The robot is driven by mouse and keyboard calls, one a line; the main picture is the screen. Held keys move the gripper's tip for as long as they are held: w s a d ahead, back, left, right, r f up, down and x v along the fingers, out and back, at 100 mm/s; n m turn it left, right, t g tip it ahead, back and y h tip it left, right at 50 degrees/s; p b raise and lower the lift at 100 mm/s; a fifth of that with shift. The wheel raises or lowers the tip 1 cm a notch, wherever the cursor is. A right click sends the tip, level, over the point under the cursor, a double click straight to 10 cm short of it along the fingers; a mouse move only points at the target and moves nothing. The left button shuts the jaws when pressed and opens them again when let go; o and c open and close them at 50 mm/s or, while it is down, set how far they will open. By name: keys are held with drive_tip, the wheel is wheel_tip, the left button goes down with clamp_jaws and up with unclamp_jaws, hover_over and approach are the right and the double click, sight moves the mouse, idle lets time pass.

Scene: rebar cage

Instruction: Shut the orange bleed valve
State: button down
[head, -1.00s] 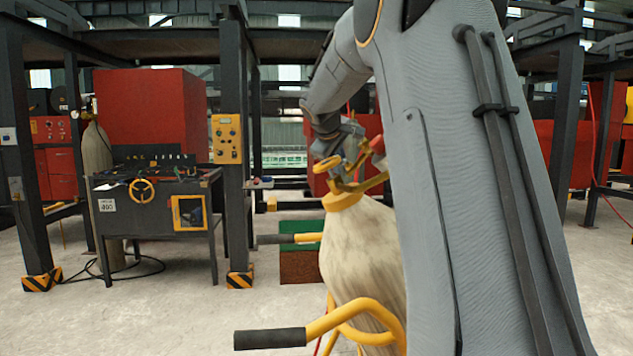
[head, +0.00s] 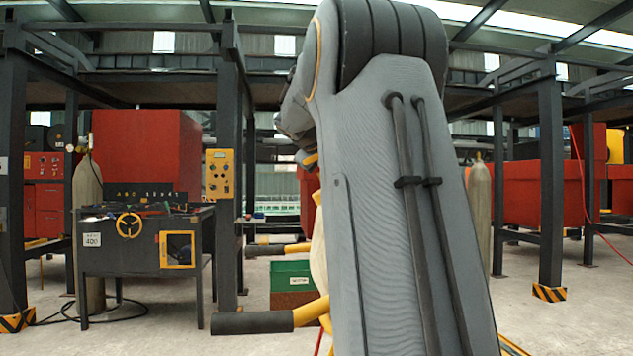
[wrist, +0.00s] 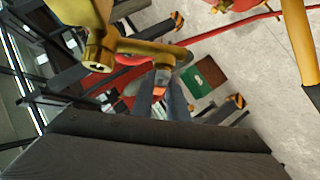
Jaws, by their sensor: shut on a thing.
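In the wrist view, the orange bleed valve (wrist: 158,91) shows as a small orange piece below a grey stem, beside brass fittings (wrist: 145,47). My gripper (wrist: 160,102) is shut on it, with a grey finger on either side. Most of the valve is hidden between the fingers, so its turn position cannot be told.
A pale cylinder (head: 318,250) stands mostly hidden behind my arm. A yellow handle with a black grip (head: 252,322) sticks out to the left. A green box (head: 291,278) sits on the floor behind.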

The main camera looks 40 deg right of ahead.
drive_tip(key=shift+b, duration=0.35)
idle(0.3)
drive_tip(key=c, duration=1.7)
unclamp_jaws()
drive_tip(key=v, duration=0.7)
drive_tip(key=shift+s+a+r, duration=0.1)
drive_tip(key=shift+s+a, duration=0.1)
drive_tip(key=shift+a, duration=0.15)
